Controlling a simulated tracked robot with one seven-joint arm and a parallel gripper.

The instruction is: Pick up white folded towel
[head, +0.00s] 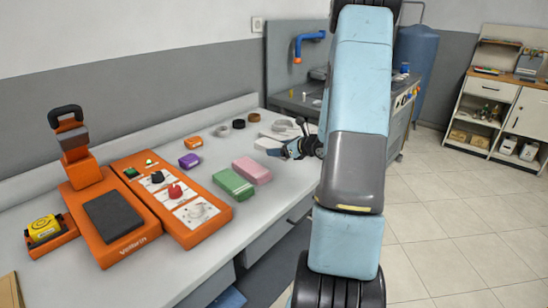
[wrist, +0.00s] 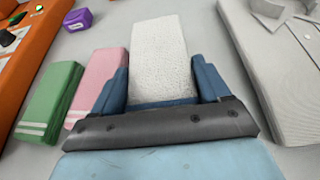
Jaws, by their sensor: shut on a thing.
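The white folded towel (wrist: 160,50) lies between the two blue fingers of my gripper (wrist: 163,80) in the wrist view. The fingers press on its left and right sides, and its near end is hidden by the gripper. In the head view my gripper (head: 274,149) is low over the table, and the towel (head: 266,143) shows as a small pale patch at its tips. I cannot tell whether the towel is clear of the table.
A pink folded towel (head: 252,170) and a green one (head: 233,184) lie left of my gripper. A grey folded shirt (wrist: 275,65) lies to its right in the wrist view.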

